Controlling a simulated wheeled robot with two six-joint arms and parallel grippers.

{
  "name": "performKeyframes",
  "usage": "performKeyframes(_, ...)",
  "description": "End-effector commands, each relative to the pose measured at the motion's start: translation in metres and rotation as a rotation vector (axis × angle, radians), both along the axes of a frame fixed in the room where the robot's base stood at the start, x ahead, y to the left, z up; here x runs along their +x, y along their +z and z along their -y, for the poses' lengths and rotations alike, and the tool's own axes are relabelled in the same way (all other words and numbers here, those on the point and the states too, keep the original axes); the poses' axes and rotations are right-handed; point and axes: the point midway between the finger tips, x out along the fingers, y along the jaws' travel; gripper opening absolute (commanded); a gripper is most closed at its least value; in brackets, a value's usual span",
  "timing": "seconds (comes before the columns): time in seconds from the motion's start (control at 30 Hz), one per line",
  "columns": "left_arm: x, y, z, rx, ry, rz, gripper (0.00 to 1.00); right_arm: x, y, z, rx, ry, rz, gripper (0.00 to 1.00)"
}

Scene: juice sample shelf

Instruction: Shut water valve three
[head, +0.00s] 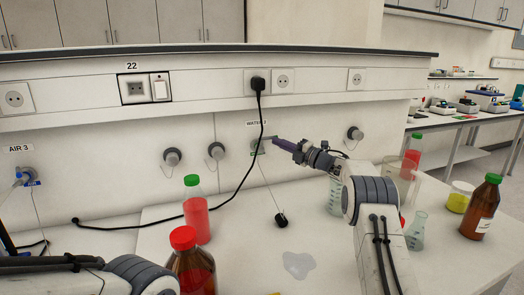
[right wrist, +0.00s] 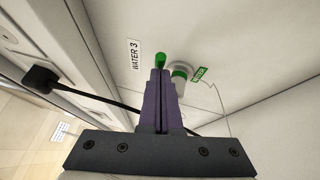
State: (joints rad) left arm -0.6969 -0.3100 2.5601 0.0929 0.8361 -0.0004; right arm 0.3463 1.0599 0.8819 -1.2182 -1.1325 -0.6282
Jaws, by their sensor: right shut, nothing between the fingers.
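The water three valve (head: 257,147) is on the back wall under a WATER label partly hidden in the head view. In the right wrist view the label reads WATER 3 (right wrist: 134,55). There the valve body (right wrist: 181,73) is grey with a green ring, and a green tag (right wrist: 200,74) hangs beside it. A green handle end (right wrist: 160,60) shows just past the fingertips. My right gripper (head: 277,141) is shut and empty, with its purple fingers (right wrist: 160,75) close in front of the valve; I cannot tell whether they touch the handle. My left gripper is out of view.
A black plug (head: 257,84) has a cable hanging across the wall left of the valve. Grey outlets (head: 216,151) sit nearby. A green-capped red bottle (head: 196,215), a red-capped brown bottle (head: 190,260) and glassware stand on the bench. A small puddle (head: 298,264) lies centrally.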

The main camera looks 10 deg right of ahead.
Motion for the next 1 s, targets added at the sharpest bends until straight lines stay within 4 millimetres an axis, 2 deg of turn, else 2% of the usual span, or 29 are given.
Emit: performKeyframes(1.0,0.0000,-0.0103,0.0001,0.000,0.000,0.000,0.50,-0.0028,-0.0029,0.0054,0.000,0.004,0.001,0.00)
